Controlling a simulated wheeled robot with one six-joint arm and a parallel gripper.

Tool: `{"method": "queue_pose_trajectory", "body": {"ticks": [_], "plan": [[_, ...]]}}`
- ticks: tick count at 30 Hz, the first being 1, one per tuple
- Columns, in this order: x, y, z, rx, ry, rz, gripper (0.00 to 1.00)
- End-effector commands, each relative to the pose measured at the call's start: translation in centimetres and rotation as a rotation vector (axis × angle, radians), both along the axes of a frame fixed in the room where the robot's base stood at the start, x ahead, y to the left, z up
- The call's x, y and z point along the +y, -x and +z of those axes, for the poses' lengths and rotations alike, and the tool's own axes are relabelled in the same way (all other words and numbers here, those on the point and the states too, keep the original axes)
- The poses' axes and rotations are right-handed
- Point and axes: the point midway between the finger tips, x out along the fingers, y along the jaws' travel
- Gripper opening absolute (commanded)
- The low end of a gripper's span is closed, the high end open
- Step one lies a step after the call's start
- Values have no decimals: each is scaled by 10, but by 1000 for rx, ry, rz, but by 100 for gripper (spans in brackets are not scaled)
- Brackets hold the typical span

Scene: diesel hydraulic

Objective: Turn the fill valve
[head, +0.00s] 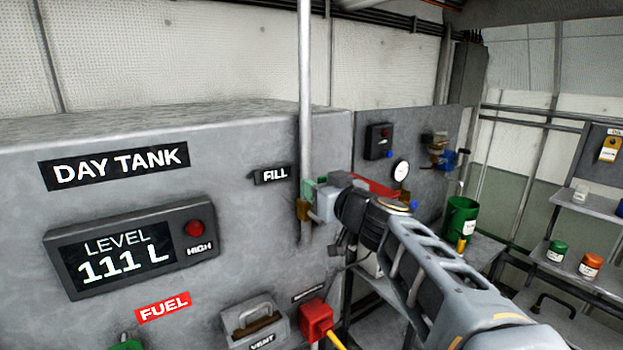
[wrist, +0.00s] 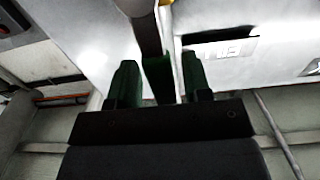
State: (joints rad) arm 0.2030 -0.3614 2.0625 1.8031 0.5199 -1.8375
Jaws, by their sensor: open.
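The fill valve (head: 303,210) sits on the vertical pipe, just below the FILL label on the day tank front. Its brass-coloured part shows in the head view; much of it is hidden by my gripper (head: 322,190). In the wrist view my gripper (wrist: 158,70) is open, with its two fingers apart. A dark green piece (wrist: 157,75), seemingly the valve's handle, shows between the fingers, below the end of the grey pipe (wrist: 150,35). I cannot tell whether either finger touches it.
The day tank (head: 230,220) carries a level display (head: 130,250) reading 111 L. The vertical pipe (head: 305,90) rises close by my gripper. A red box (head: 317,320) with a yellow handle is below. A gauge (head: 401,170) and green bucket (head: 461,218) stand beyond my arm.

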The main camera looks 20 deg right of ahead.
Motion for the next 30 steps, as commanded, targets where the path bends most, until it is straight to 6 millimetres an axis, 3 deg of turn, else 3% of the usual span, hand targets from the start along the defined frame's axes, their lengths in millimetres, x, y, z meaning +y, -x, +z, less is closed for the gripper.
{"method": "queue_pose_trajectory", "body": {"ticks": [11,25,30], "plan": [[10,-2,-1,1,0,17,45],[8,-2,0,1,0,14,2],[8,-2,0,1,0,14,0]]}}
